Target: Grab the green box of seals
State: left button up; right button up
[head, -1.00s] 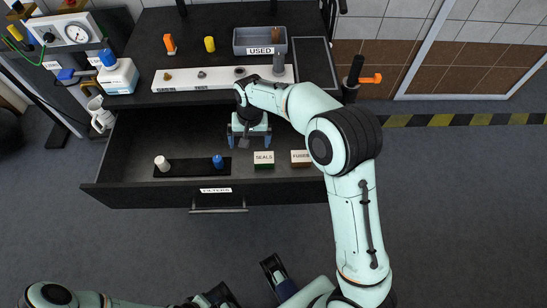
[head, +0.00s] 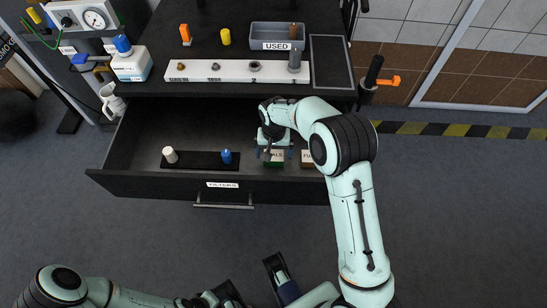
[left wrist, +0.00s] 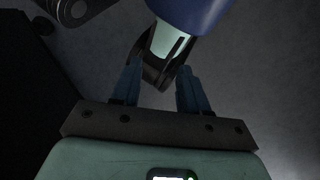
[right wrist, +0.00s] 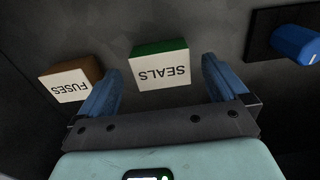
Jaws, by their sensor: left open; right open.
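The green box of seals (head: 274,158) stands in the open drawer, partly hidden by my right gripper in the head view. In the right wrist view the seals box (right wrist: 160,65) shows a green top and a white SEALS label, between and just beyond the fingertips. My right gripper (right wrist: 162,82) is open and empty, its fingers on either side of the box's line; I cannot tell whether they touch it. My left gripper (left wrist: 160,85) is open and empty, away from the drawer over the floor.
A brown fuses box (right wrist: 70,78) is close beside the seals box. A blue filter (head: 226,156) and a white filter (head: 170,154) stand on a black strip in the drawer. The drawer front (head: 130,183) walls the near side. A USED bin (head: 270,31) is on the bench.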

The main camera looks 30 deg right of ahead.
aim_at(274, 157)
notch_tip(274, 157, down, 4)
jog(key=shift+r+b, duration=0.25)
jog(key=shift+b, duration=0.05)
jog(key=c, duration=1)
jog(key=shift+r, duration=0.2)
